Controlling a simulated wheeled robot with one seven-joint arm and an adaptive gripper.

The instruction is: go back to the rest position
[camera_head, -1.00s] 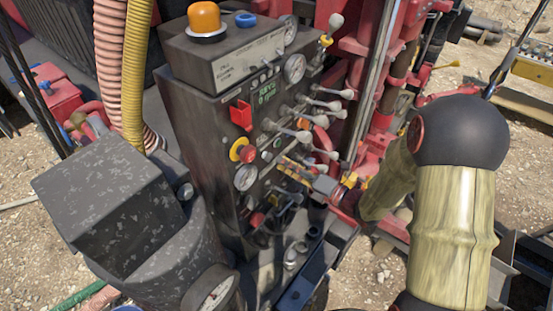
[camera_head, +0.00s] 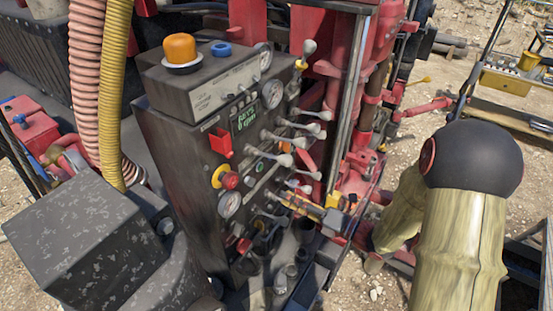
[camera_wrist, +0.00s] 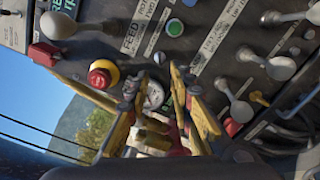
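My gripper (camera_head: 300,199) is in front of the lower right part of a dark control panel (camera_head: 182,155), with my sleeved arm coming in from the right. In the wrist view, the yellow and black fingers of my gripper (camera_wrist: 153,82) stand apart, with nothing held between them. A round gauge (camera_wrist: 154,95) shows in the gap, on the panel behind. Whether a fingertip touches the panel or a lever, I cannot tell.
Several grey-knobbed levers (camera_head: 312,128) stick out close to the gripper. A red button on a yellow ring (camera_head: 229,180) and an amber lamp (camera_head: 180,48) are on the panel. Red machinery (camera_head: 345,100) stands behind. A grey speckled housing (camera_head: 75,235) fills the lower left. Gravel lies at right.

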